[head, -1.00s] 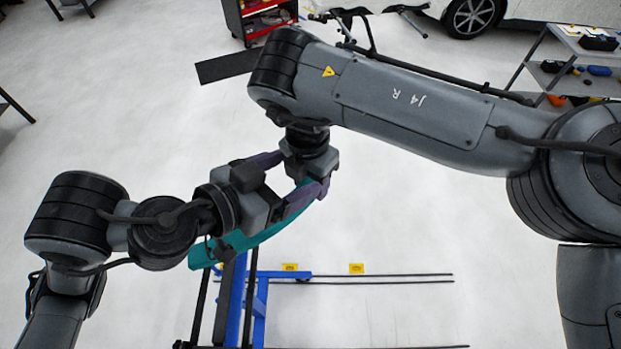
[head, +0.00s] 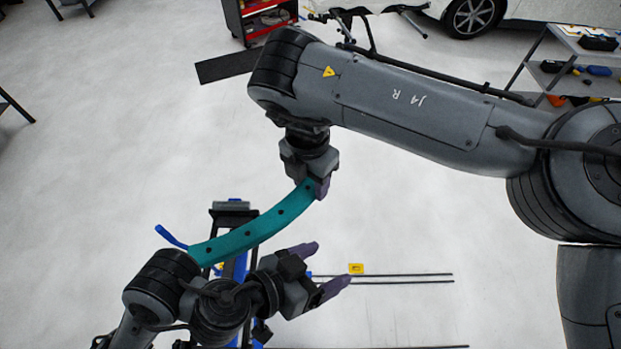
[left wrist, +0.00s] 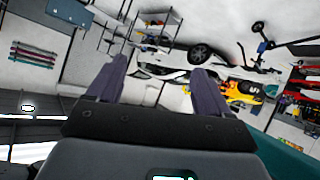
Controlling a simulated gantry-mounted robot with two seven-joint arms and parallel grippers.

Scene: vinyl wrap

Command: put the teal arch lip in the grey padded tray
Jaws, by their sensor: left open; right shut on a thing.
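The teal arch lip (head: 256,230) is a curved strip with dark holes along it. In the head view its upper right end is held in my right gripper (head: 321,190), which is shut on it. The strip hangs out to the lower left, in the air. My left gripper (head: 333,266) is open and empty, below and apart from the strip. Its two purple fingers also show spread in the left wrist view (left wrist: 157,88), with nothing between them. A teal surface at that view's lower right edge looks like part of the arch lip (left wrist: 285,155). I cannot make out the grey padded tray.
A blue and black stand (head: 232,212) is partly hidden below the arch lip and my left arm. A red tool cart (head: 257,18) and a grey shelf (head: 590,42) stand at the back. The floor around is mostly clear.

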